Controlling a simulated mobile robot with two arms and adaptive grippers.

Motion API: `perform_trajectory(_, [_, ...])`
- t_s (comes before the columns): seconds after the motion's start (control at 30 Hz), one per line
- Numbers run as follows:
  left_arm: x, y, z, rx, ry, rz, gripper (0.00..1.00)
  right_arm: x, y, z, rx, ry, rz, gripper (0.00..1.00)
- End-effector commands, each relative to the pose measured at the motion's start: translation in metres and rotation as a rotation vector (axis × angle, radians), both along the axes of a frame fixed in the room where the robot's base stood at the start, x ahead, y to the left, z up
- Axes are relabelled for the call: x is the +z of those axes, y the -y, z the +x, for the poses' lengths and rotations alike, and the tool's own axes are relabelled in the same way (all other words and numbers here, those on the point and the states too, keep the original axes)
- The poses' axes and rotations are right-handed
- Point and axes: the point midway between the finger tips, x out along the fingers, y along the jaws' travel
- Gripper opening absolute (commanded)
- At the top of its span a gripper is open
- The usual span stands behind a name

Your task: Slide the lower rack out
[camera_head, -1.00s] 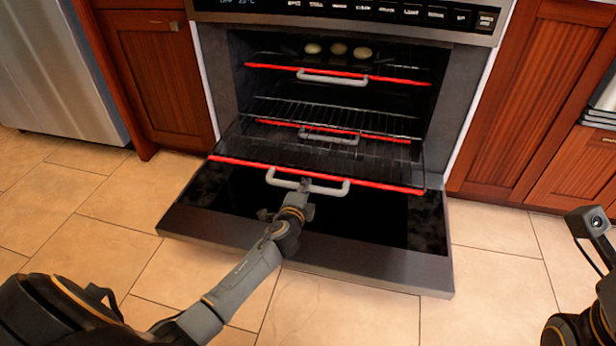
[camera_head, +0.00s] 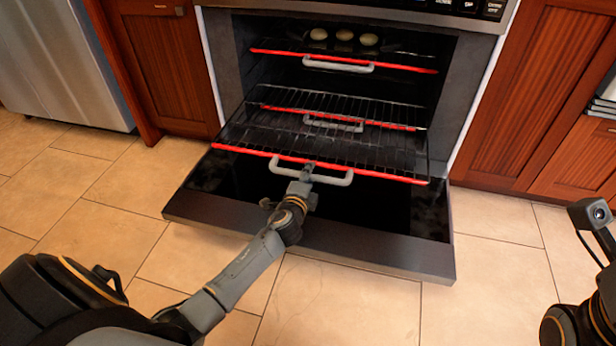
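The lower rack (camera_head: 375,160) is a black wire rack with a red front bar and a grey looped handle (camera_head: 338,180). It is drawn well out of the open oven and reaches over the lowered door. My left gripper (camera_head: 308,170) is at the left-middle part of this handle, with its narrow fingers seemingly closed around it; the far finger is hidden. Only part of my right arm shows at the right edge, and its gripper is not in view.
A middle rack (camera_head: 390,125) and a top rack (camera_head: 400,68), each with a red bar and grey handle, sit farther inside. Several round pale items (camera_head: 343,36) lie on the top rack. The oven door (camera_head: 350,250) lies open below. Tiled floor is clear in front.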

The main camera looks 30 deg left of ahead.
Motion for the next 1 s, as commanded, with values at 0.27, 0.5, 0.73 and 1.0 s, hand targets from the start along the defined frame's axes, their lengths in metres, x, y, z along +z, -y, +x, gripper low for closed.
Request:
perform_trajectory(0.27, [0.004,0.007,-0.03,-0.001,-0.002,0.0,0.4,0.0,0.0,0.0,0.0,-0.001,0.0,0.4])
perform_trajectory(0.5, [0.015,0.02,-0.079,0.0,-0.003,-0.002,0.4,0.0,0.0,0.0,0.0,-0.001,0.0,0.4])
perform_trajectory(0.73, [0.021,0.028,-0.109,0.001,-0.002,-0.001,0.4,0.0,0.0,0.0,0.0,0.0,0.0,0.4])
perform_trajectory(1.0, [0.023,0.029,-0.115,0.001,0.0,0.0,0.4,0.0,0.0,0.0,0.0,0.0,0.0,0.4])
